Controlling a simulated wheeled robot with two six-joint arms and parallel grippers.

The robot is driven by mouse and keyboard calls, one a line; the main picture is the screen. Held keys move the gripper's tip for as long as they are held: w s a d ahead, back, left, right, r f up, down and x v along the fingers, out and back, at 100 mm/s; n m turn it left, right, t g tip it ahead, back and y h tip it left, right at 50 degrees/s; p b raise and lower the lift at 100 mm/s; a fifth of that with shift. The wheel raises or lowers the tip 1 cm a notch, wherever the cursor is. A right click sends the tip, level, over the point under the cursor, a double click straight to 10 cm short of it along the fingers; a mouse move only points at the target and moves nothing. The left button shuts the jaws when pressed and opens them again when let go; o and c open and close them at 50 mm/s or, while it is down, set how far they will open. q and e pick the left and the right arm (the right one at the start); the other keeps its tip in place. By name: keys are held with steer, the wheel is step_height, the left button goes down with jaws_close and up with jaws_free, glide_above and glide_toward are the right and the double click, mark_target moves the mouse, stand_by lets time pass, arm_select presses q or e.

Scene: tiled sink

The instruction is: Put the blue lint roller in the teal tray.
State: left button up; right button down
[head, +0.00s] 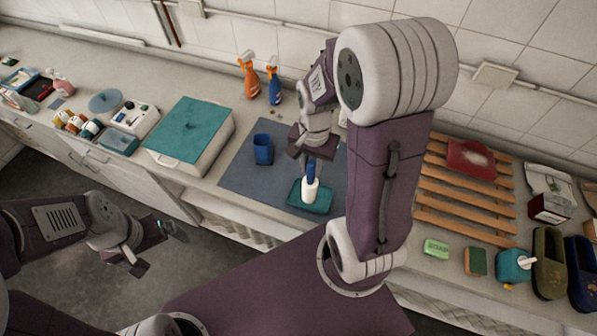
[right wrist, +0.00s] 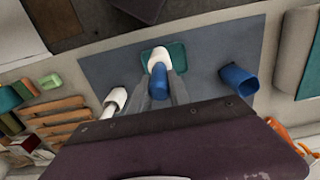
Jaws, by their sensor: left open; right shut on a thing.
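The blue lint roller (head: 310,187) hangs upright, blue handle up and white roller end down, over the teal tray (head: 323,207). My right gripper (head: 312,163) is shut on its handle. In the right wrist view, the roller (right wrist: 158,82) sits between my right fingers (right wrist: 160,92), its white end over the teal tray (right wrist: 178,54). I cannot tell whether the white end touches the tray floor. My left gripper (head: 153,246) is open and empty, away from the counter over the floor.
The tray lies on a grey-blue mat (head: 240,172) with a blue cup (head: 263,149) to its left. A teal-lidded box (head: 190,130) stands further left. Orange and blue spray bottles (head: 273,82) stand behind. A wooden rack (head: 460,190) is at right. The mat around the tray is mostly clear.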

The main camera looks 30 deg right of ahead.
steer(key=w+f+p, duration=0.1)
steer(key=w+f, duration=0.5)
steer(key=f, duration=0.2)
steer(key=shift+a+p, duration=0.35)
steer(key=shift+p, duration=0.05)
steer(key=c, duration=1.3)
jaws_free()
arm_select(q)
steer(key=shift+w+d+r, duration=0.1)
steer(key=shift+d+r, duration=0.05)
steer(key=shift+r, duration=0.45)
steer(key=shift+w+d+r, duration=0.1)
steer(key=shift+r, duration=0.5)
arm_select(e)
steer(key=shift+o, duration=0.5)
steer(key=shift+w+d, duration=0.1)
steer(key=shift+d, duration=0.05)
